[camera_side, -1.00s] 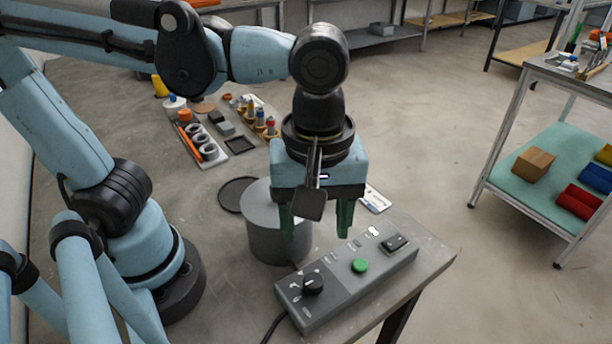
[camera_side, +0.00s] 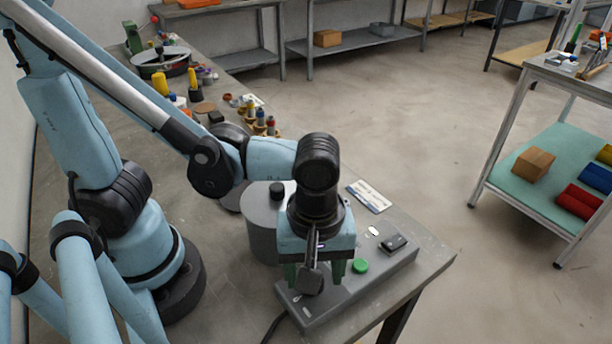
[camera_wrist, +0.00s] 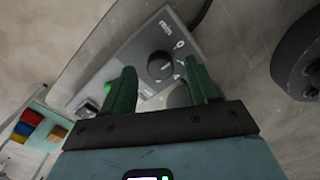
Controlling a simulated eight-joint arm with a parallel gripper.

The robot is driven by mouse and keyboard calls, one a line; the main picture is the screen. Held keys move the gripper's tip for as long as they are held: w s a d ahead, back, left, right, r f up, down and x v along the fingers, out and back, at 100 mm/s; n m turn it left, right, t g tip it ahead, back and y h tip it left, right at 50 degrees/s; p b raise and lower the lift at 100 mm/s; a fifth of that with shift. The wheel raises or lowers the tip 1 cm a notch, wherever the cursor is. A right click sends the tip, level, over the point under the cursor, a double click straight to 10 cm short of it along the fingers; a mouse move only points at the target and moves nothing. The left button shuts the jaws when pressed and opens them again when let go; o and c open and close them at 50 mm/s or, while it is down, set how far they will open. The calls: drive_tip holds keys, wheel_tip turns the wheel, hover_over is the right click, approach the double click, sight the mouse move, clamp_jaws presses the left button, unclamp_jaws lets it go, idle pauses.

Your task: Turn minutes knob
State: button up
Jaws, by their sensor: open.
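The minutes knob is a black round dial (camera_wrist: 160,66) on a grey control box (camera_side: 378,268). In the wrist view it sits near the label "min", between my two green fingers and a little beyond their tips. In the side view my gripper (camera_side: 311,278) is low over the left part of the box and hides the knob. My gripper is open, with one finger on each side of the knob in the wrist view (camera_wrist: 164,78). I cannot tell whether the fingers touch it. A green button (camera_side: 360,265) and a black switch (camera_side: 394,243) are on the same box.
A grey cylinder with a black knob on top (camera_side: 262,225) stands close behind my gripper. A white card (camera_side: 369,196) lies on the table behind the box. Small parts (camera_side: 262,122) sit farther back.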

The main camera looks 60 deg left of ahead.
drive_tip(key=shift+f, duration=0.5)
drive_tip(key=c, duration=1)
drive_tip(key=shift+c, duration=0.2)
